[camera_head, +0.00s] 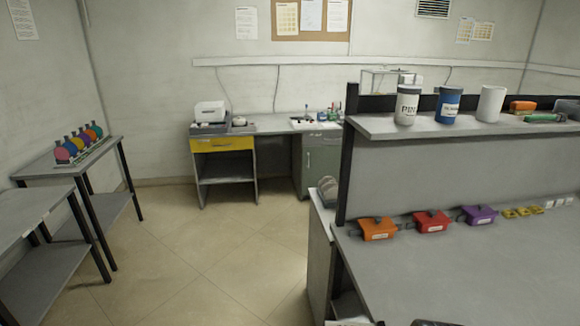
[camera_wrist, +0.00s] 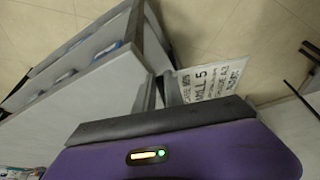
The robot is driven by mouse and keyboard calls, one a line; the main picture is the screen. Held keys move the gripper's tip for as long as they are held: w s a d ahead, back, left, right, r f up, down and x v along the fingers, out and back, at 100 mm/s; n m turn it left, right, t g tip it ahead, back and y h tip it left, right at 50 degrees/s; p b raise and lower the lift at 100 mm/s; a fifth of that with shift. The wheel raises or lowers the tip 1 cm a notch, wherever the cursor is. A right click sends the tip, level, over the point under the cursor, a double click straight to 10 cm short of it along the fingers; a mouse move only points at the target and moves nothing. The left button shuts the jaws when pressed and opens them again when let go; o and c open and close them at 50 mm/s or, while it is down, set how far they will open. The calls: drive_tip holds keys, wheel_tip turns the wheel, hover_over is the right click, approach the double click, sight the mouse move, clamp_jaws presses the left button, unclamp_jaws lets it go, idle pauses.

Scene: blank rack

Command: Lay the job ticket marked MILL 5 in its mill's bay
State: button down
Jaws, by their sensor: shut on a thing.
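The job ticket (camera_wrist: 212,80) is a white card with dark print in the wrist view; "MILL 5" is readable, and the smaller lines are hard to read. My gripper (camera_wrist: 168,90) is shut on the ticket's left end, and the card sticks out to the right, tilted. The ticket does not show in the head view. No bay marked for a mill can be made out in either view.
A grey bench (camera_head: 460,265) at right bears orange (camera_head: 378,229), red (camera_head: 431,222) and purple (camera_head: 479,215) boxes. Its upper shelf (camera_head: 385,126) holds several containers. Side tables (camera_head: 60,166) stand left, a yellow-drawered desk (camera_head: 222,145) behind. The floor (camera_head: 210,245) between is clear.

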drive_tip(key=s+a+f+n+b, duration=0.1)
drive_tip(key=s+f+b, duration=0.3)
drive_tip(key=f, duration=0.8)
drive_tip(key=shift+s+a+f+b, duration=0.4)
drive_tip(key=shift+s+a, duration=0.15)
drive_tip(key=shift+s, duration=0.65)
drive_tip(key=shift+r, duration=0.1)
